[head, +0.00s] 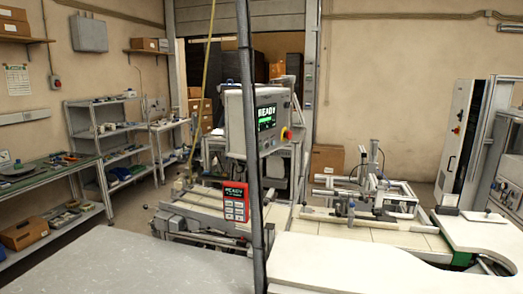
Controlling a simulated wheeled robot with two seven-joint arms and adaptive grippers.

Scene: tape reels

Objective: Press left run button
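A grey control box (236,112) with a screen reading READY in green (266,118) stands near the middle of the view. A red and yellow knob (286,134) sits at its right side. Below and left of it is a small red panel (235,203) with a READY display and several small light buttons. The run button's label is too small to read on either panel. Neither of my grippers is in view.
A dark vertical post (252,165) stands close, right beside both panels. A grey tabletop (130,262) fills the bottom left, and a pale tabletop (350,266) the bottom right. A machine with metal rails (370,190) stands behind. Shelves (105,130) line the left wall.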

